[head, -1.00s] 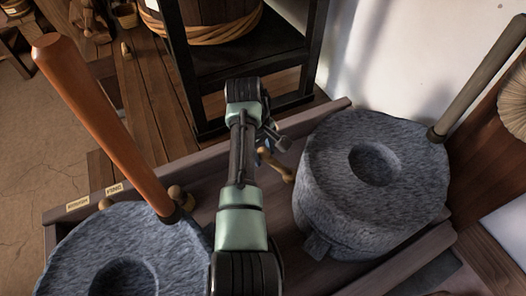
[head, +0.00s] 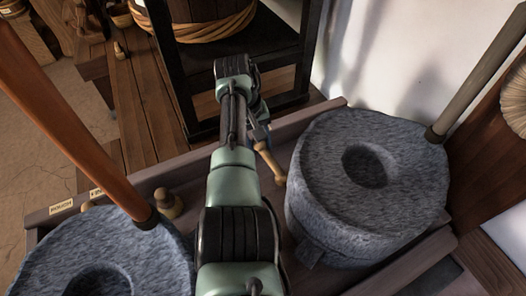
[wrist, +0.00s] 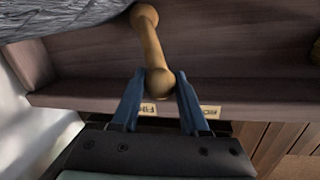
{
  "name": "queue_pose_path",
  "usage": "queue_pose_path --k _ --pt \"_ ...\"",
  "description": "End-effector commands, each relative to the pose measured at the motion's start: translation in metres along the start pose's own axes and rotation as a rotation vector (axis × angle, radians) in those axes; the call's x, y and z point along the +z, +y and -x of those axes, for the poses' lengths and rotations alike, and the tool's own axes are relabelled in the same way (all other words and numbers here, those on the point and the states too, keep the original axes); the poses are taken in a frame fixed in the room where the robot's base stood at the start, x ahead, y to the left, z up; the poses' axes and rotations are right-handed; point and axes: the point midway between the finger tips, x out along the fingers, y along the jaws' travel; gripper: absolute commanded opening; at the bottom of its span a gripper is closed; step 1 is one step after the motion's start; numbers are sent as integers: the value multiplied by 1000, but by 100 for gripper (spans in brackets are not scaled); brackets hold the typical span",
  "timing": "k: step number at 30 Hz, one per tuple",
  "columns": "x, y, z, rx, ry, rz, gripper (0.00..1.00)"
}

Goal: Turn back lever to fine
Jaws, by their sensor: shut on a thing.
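The back lever is a pale wooden handle (head: 268,163) with rounded ends, beside the right-hand quern (head: 365,190). In the wrist view the lever (wrist: 150,45) runs from the stone edge to its knob between my blue fingers. My gripper (wrist: 160,80) is shut on this knob; in the head view my arm partly hides the grip. Two small labels lie on the wooden rail just past the knob: a left label (wrist: 147,109) that seems to begin "FI", and a right label (wrist: 210,112), both partly covered. The knob is closer to the left label.
The left quern (head: 120,250) has a tall reddish wooden handle (head: 70,120) and another small wooden knob (head: 168,203) beside it. A black frame stand (head: 290,85) stands behind my gripper. A grey handle (head: 480,80) rises from the right quern.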

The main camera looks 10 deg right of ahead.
Motion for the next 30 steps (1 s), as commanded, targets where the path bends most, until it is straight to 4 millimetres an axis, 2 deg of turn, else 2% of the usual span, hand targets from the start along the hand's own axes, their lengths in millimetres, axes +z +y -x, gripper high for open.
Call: queue_pose_path --k 1,4,15,30 --pt "-2 3 -8 2 -9 -43 0" --pt "-6 8 -10 3 -24 -126 0" --pt "-11 17 -8 2 -67 -341 0" --pt "-11 20 -4 2 -79 -409 0"
